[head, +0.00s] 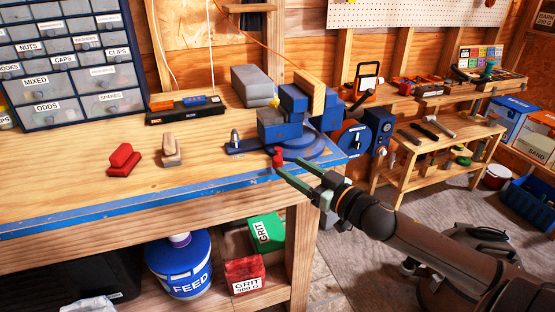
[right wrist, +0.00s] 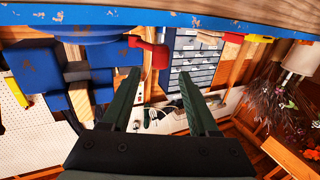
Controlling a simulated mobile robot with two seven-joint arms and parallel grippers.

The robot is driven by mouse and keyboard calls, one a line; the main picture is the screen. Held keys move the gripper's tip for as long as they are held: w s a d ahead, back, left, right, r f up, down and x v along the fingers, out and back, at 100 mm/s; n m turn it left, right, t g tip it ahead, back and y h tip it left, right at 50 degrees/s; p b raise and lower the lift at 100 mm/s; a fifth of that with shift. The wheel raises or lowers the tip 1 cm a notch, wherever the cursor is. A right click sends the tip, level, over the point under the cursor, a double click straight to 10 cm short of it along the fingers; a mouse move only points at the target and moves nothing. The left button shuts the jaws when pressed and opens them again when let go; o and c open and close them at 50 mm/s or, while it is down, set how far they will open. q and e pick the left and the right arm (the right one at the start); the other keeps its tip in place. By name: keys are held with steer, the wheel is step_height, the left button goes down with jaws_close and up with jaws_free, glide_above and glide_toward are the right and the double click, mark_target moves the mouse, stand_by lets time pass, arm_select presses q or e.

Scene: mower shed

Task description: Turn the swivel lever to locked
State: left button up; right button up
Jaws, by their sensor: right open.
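The blue bench vise (head: 285,125) stands on its round swivel base (head: 300,149) at the right front corner of the bench. A wooden block (head: 310,90) stands upright in its jaws. The red swivel lever (head: 278,158) sticks out at the front of the base. In the right wrist view its red knob (right wrist: 160,57) shows beside the blue base. My right gripper (head: 288,165) is open, its green fingertips close to the lever. In the right wrist view the knob lies between the lines of the two fingers, at about tip level; contact cannot be told. My left gripper is out of view.
On the bench (head: 80,180) are a red clamp-like piece (head: 122,160), a tan one (head: 172,150), a black tool tray (head: 185,109) and a drawer cabinet (head: 72,62). Floor right of the bench is partly open.

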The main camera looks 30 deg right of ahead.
mark_target(281, 161)
steer(key=shift+w+a, duration=0.15)
steer(key=shift+w, duration=0.85)
steer(key=shift+w+a, duration=0.2)
steer(key=shift+w, duration=0.85)
steer(key=shift+w+a, duration=0.15)
steer(key=shift+w, duration=0.85)
jaws_close()
